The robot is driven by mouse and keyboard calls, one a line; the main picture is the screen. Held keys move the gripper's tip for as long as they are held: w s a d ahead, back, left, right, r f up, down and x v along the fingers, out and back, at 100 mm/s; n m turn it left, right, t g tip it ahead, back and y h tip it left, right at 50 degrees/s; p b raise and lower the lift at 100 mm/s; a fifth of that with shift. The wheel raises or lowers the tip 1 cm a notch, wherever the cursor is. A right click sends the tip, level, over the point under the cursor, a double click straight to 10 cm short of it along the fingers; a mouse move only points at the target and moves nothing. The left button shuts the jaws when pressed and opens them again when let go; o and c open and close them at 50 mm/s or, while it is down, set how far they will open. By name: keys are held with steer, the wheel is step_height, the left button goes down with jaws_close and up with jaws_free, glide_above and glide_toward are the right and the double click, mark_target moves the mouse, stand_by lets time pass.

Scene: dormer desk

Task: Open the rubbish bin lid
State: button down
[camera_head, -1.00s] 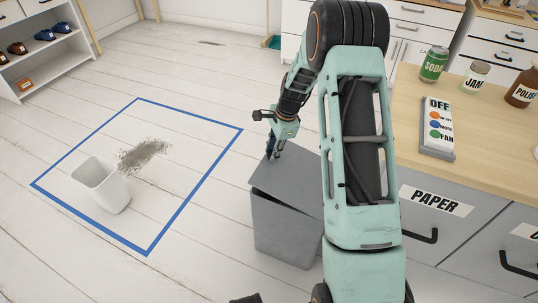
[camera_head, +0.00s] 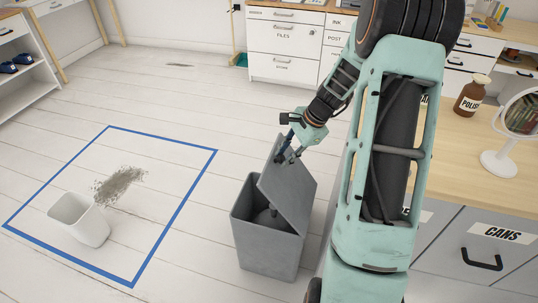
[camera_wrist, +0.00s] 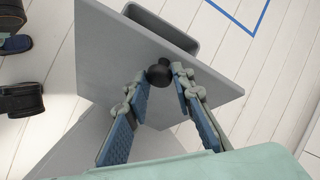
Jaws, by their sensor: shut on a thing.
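The grey rubbish bin (camera_head: 262,248) stands on the floor left of my arm. Its flat grey lid (camera_head: 290,188) is tilted steeply upward, and the bin's mouth shows open on the left. A dark rounded shape (camera_head: 266,216) shows inside the mouth. My gripper (camera_head: 290,150) is at the raised upper part of the lid. In the wrist view, the fingers of my gripper (camera_wrist: 160,84) are on both sides of a dark round knob (camera_wrist: 159,74) against the grey lid (camera_wrist: 205,75), shut on it. The exact finger contact is partly hidden.
A blue floor outline (camera_head: 183,210) on the left holds a white wastebasket (camera_head: 85,225) and a patch of grey dirt (camera_head: 118,184). A wooden desk (camera_head: 455,140) with drawers is close on the right, bearing a bottle (camera_head: 472,95) and a round mirror (camera_head: 520,115). Floor behind the bin is clear.

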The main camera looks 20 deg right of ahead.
steer(key=shift+s+d+r+p, duration=0.1)
steer(key=shift+s+d+p, duration=0.3)
steer(key=shift+s+d, duration=1.5)
steer(key=shift+w, duration=0.1)
steer(key=c, duration=1.7)
jaws_free()
steer(key=shift+o, duration=0.2)
steer(key=shift+w, duration=0.15)
steer(key=shift+w+r, duration=0.15)
steer(key=shift+r, duration=0.05)
steer(key=v, duration=1.2)
